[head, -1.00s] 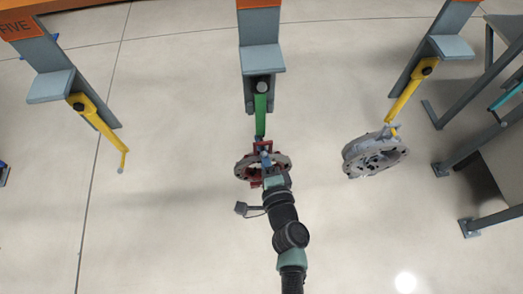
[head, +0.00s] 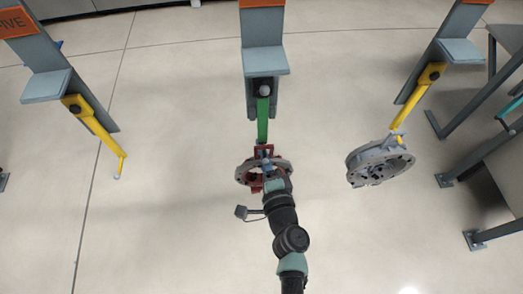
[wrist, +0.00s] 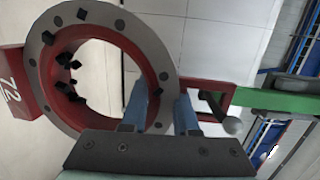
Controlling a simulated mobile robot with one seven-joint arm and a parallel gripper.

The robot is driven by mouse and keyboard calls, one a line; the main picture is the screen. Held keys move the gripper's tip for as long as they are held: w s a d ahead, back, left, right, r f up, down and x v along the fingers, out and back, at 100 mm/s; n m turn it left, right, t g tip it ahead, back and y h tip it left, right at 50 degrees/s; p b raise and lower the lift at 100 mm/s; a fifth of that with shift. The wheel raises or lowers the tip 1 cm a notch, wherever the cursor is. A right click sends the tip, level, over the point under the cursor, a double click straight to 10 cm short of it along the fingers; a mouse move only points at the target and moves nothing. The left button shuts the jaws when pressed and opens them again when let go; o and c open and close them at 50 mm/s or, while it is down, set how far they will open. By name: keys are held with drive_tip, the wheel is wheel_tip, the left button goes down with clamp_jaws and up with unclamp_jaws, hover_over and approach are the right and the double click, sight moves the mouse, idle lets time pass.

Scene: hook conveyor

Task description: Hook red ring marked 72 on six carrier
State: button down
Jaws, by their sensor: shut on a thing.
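The red ring has a grey bolted face and a tag marked 72 (wrist: 12,85). The ring (wrist: 152,50) fills the left of the wrist view and also shows in the middle of the head view (head: 244,172). My gripper (wrist: 162,98) is shut on it, with blue fingers either side of its red wall; in the head view my gripper (head: 268,170) is at the ring. The ring's red loop (wrist: 222,92) is right at the lower end of a green hook (head: 263,120), whose pale ball tip (wrist: 232,125) shows beside the loop. I cannot tell whether the hook passes through the loop.
The green hook hangs from the middle carrier (head: 263,60), its orange label cut off. A yellow hook (head: 100,130) on the left carrier, labelled FIVE, is empty. A grey ring (head: 380,162) hangs on the right yellow hook (head: 410,105). Dark frames (head: 490,160) stand far right.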

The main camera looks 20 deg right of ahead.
drive_tip(key=shift+r, duration=0.15)
drive_tip(key=c, duration=0.6)
unclamp_jaws()
drive_tip(key=shift+c, duration=0.2)
drive_tip(key=shift+o, duration=0.2)
drive_tip(key=shift+s+f, duration=0.1)
drive_tip(key=shift+f, duration=0.15)
drive_tip(key=s+a+r+b, duration=0.1)
drive_tip(key=s+b, duration=0.3)
drive_tip(key=s, duration=0.8)
drive_tip(key=shift+s+a+r, duration=0.3)
drive_tip(key=shift+a, duration=0.1)
